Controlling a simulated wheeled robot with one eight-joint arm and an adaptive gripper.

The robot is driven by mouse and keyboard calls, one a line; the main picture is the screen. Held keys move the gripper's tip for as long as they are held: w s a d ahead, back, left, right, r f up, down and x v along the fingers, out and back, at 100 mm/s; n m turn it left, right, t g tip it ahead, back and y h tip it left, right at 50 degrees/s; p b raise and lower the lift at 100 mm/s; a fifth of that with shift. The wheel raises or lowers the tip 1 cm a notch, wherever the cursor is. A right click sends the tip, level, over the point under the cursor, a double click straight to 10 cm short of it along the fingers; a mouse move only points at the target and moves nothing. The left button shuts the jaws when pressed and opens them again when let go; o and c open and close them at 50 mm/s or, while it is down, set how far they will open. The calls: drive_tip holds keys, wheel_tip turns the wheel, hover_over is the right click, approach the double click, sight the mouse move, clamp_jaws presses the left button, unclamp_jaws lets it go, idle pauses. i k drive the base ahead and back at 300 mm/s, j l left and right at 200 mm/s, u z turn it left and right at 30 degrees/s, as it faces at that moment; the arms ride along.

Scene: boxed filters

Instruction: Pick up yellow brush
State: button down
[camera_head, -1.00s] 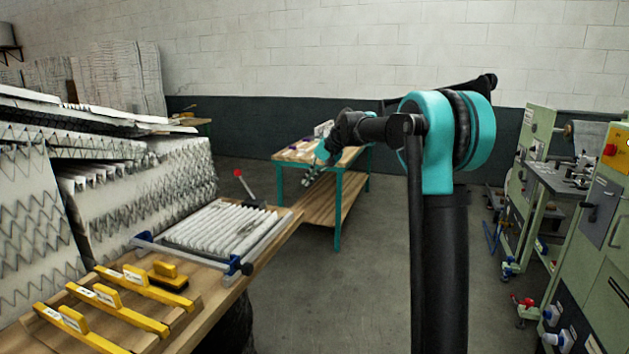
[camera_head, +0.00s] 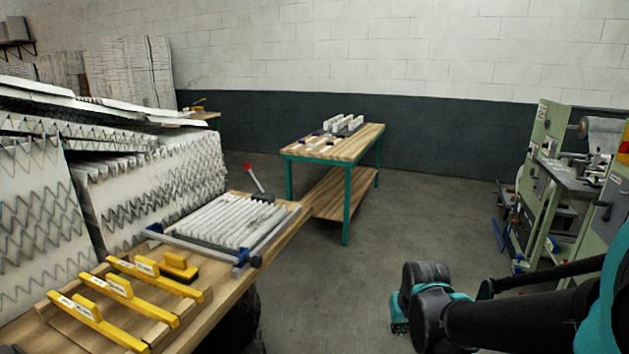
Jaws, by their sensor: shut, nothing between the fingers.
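The yellow brush (camera_head: 179,262), a short yellow block with a dark underside, rests on the wooden table (camera_head: 232,290) at lower left. It lies at the right end of a group of long yellow tools. My gripper (camera_head: 400,322) is at the bottom, right of centre, over the floor and well to the right of the table. Only a small teal part of it shows beside the dark wrist, and its fingers are mostly hidden. It is shut and empty, far from the brush.
Long yellow tools with raised blocks (camera_head: 122,287) lie beside the brush. A pleated white filter in a frame (camera_head: 222,222) sits behind them. Stacked filters (camera_head: 150,195) crowd the left. A teal-legged table (camera_head: 345,215) stands farther back. Green machines (camera_head: 545,190) stand at right. The middle floor is clear.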

sight(174, 266)
drive_tip(key=u, duration=1.45)
